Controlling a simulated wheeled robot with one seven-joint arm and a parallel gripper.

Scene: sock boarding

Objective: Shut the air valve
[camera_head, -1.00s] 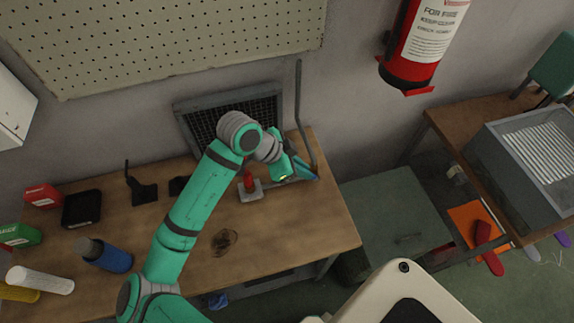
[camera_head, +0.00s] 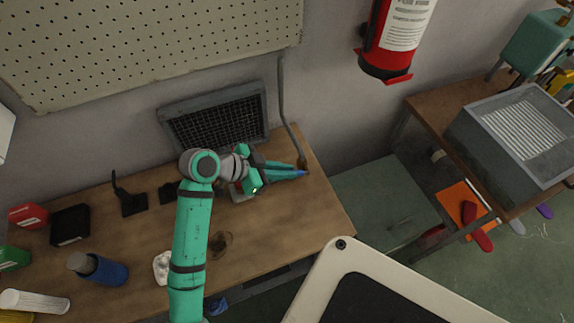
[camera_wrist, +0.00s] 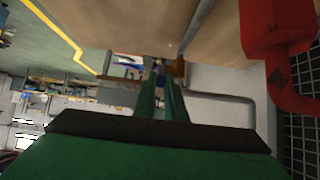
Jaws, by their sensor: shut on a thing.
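A grey pipe (camera_head: 283,100) runs down the wall to the back right corner of the wooden bench. At its lower end is a small brass valve body (camera_wrist: 179,70), seen in the wrist view. A blue lever (camera_head: 299,173) lies beside the pipe's foot. My gripper (camera_head: 290,170) reaches right, low over the bench, with its green fingers shut on the blue lever. In the wrist view the fingers (camera_wrist: 161,92) close together next to the brass body. The lever is mostly hidden there, and its exact angle to the pipe is hard to tell.
A red part (camera_wrist: 275,40) stands close to my gripper, mostly hidden behind it in the head view. A dark grille (camera_head: 215,120) leans on the wall. The bench's right edge is close to the lever.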

